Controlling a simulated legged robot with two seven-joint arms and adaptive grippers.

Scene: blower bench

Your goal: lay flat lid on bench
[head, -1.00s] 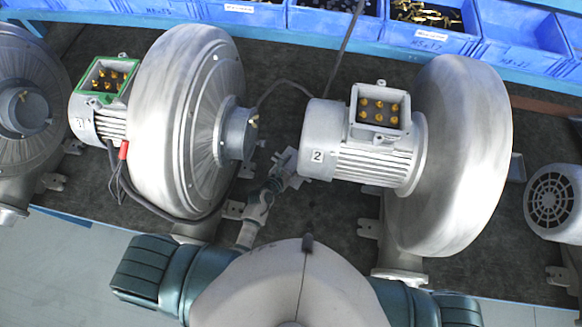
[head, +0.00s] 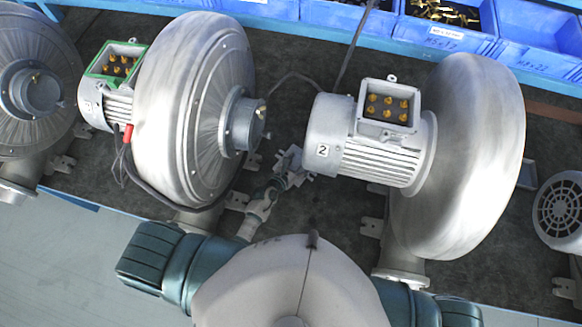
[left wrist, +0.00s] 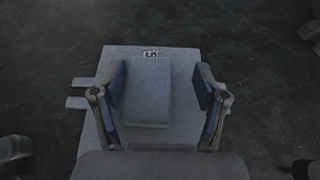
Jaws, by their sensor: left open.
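My left gripper (head: 290,165) is low over the dark bench (head: 290,222), between the two nearer blowers; it is small and partly blurred there. In the left wrist view the gripper (left wrist: 160,92) is open, with one finger on each side of a raised grey rectangular block (left wrist: 148,88). Gaps show between block and fingers. Under the block is a wider flat grey plate (left wrist: 185,60) with a small number label and two tabs on its left. The plate lies on the dark surface. I cannot tell whether block and plate are one lid. My right gripper is not in view.
A blower with a green-rimmed terminal box (head: 118,64) stands left of the gripper. A blower with motor labelled 2 (head: 368,140) and an open terminal box (head: 390,106) stands close on the right. Blue bins (head: 445,38) line the back. Cables (head: 352,45) hang between the blowers.

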